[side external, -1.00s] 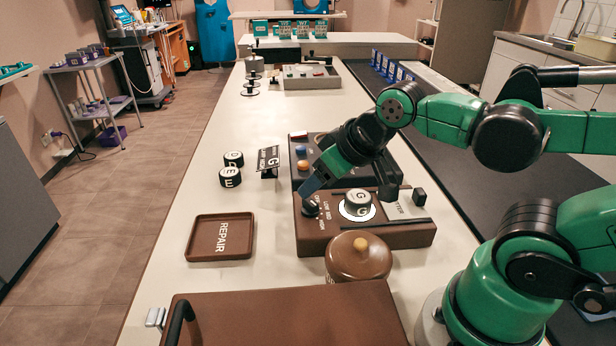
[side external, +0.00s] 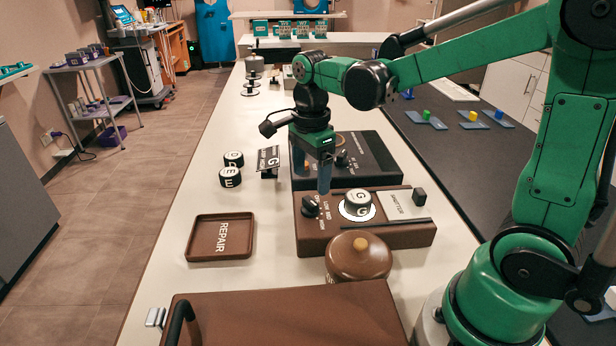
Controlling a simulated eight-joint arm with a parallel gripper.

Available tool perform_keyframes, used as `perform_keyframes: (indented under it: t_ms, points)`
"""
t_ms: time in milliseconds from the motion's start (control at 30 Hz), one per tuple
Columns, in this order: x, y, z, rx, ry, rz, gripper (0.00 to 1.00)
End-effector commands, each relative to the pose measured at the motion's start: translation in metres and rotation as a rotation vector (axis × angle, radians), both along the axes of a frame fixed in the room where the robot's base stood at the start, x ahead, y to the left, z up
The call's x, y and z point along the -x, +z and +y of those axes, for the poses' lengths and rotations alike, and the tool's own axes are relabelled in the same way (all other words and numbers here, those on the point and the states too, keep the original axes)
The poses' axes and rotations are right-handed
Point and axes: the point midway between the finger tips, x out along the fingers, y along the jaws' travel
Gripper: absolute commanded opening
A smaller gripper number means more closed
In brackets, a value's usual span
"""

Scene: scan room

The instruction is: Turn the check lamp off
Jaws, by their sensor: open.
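The brown control box (side external: 375,238) stands on the bench with a dark knob (side external: 311,206) at its left, beside small setting labels including LOW and MED. A dark puck marked G (side external: 357,201) sits on a bright white disc (side external: 371,213) on its top; I cannot tell whether the disc is lit. My gripper (side external: 311,178) points down with its two fingers apart and empty, above and behind the knob. Behind it is a black panel (side external: 375,155); my gripper hides its left part. No part is clearly labelled as the check lamp.
A brown REPAIR tray (side external: 190,245) lies at left, with two lettered pucks (side external: 231,177) and a small black sign (side external: 268,162) behind it. A round brown lidded pot (side external: 358,265) and a brown case (side external: 290,320) stand in front. The bench's left strip is mostly clear.

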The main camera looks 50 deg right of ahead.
Motion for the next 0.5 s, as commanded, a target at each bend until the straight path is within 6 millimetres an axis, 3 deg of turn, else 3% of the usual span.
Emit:
perform_keyframes:
  t_ms: [300, 500]
  points:
    - [0.0, -0.037, 0.0, 0.001, 0.001, -0.002, 0.76]
    - [0.0, -0.05, 0.0, 0.0, 0.002, -0.003, 0.76]
